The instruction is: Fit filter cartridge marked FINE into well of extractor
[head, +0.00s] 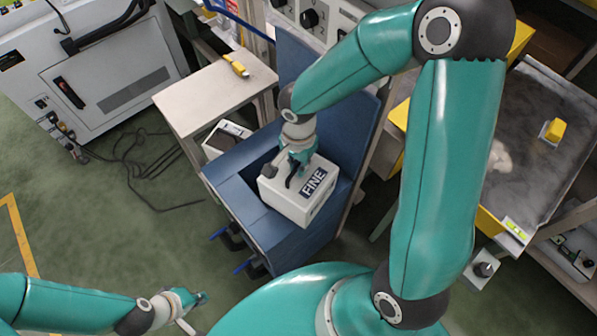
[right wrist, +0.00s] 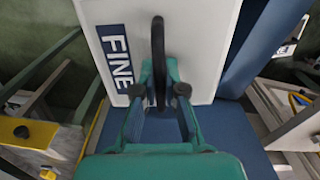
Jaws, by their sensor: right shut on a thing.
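The filter cartridge (head: 290,208) is a white box with a dark FINE label and a black handle on top. My right gripper (head: 301,168) is shut on that handle. The cartridge also shows in the right wrist view (right wrist: 205,50), with the handle between the fingers (right wrist: 159,92). It is over the blue extractor (head: 250,222), slightly turned and tilted in the picture. The well is mostly hidden by the cartridge and arm; I cannot tell whether the cartridge's base is inside it. My left gripper (head: 198,299) is low at the left, away from the extractor; its fingers are too small to judge.
Another white box (head: 226,139) with a dark label is partly hidden beside the pale table (head: 215,97), which bears a yellow item (head: 236,66). A grey machine (head: 105,80) stands at the left, cables on the floor. A conveyor (head: 545,105) is at the right.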

